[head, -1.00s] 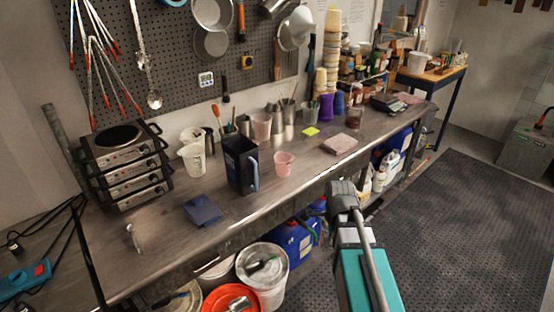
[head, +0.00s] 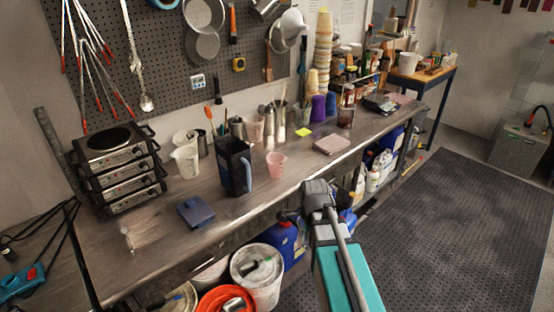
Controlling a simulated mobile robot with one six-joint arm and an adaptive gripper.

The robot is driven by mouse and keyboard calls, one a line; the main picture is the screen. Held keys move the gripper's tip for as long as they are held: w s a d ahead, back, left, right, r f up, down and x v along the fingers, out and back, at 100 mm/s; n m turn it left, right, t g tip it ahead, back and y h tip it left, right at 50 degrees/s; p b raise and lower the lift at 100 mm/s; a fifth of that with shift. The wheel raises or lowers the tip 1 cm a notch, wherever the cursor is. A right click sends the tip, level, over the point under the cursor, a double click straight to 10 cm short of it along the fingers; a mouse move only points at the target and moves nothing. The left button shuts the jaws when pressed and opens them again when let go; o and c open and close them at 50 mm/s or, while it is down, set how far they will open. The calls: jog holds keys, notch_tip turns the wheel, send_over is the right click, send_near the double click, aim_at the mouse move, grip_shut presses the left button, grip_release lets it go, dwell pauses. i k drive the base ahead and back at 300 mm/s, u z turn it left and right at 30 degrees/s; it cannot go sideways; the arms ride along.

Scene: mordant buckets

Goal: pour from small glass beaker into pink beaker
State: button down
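A small clear glass beaker (head: 127,239) stands at the front left of the workbench, faint against the metal top. A pink beaker (head: 276,165) stands upright near the bench's front edge at mid-bench, just right of a dark blue pitcher. My arm (head: 330,235) reaches up from the bottom, in front of the bench and right of both beakers, touching neither. Its fingers cannot be made out. Whether either beaker holds anything is too small to tell.
The dark pitcher (head: 234,166) and a flat blue object (head: 196,211) lie between the two beakers. Stacked hot plates (head: 118,165) stand at the back left. A white jug (head: 187,161) is behind. The bench top (head: 160,210) around the glass beaker is mostly clear.

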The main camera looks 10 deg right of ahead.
aim_at(275, 160)
jog(key=u, duration=0.05)
jog(key=i, duration=1)
